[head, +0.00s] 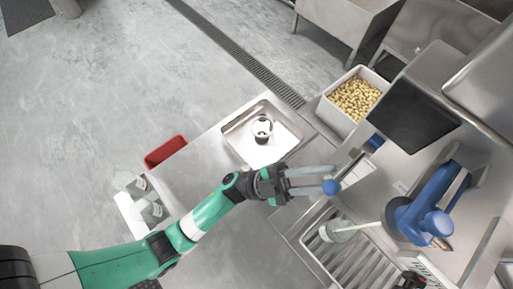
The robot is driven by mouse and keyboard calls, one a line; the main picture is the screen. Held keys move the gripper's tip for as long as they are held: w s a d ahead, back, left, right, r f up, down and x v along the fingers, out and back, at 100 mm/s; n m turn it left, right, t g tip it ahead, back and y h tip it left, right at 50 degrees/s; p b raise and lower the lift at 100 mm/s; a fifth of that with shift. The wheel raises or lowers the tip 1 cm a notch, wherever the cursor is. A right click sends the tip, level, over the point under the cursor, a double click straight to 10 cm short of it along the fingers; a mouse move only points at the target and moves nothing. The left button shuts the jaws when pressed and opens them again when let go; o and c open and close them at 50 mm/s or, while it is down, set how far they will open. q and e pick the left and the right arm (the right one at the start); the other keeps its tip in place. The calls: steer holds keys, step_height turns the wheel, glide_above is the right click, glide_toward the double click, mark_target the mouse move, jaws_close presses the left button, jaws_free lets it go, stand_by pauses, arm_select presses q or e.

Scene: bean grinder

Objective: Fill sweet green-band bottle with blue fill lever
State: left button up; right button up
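My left gripper (333,179) reaches in from the left with its two long fingers apart. A blue ball knob (331,187), perhaps the end of the blue fill lever, shows at the tip of the lower finger; I cannot tell whether they touch. A pale bottle (335,232) is on the slatted metal grate (362,262), by the end of a thin light tube from the blue machine (435,205). Its band is not clear. Two pale bottles with greenish bands (150,210) are at the left. A dark part at the bottom right may be my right gripper; its fingers are not visible.
A metal basin (238,123) holds a white and black cup-like item (262,130). A bin of yellowish pieces (356,98) and a dark screen (412,115) stand at the upper right. A red tray (166,151) is at the left. The counter left of the basin is mostly clear.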

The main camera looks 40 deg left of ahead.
arm_select(q)
steer(key=s+a+p, duration=0.2)
steer(key=s+a, duration=0.5)
steer(key=a, duration=0.3)
steer(key=shift+a+f, duration=0.35)
steer(key=shift+f, duration=0.05)
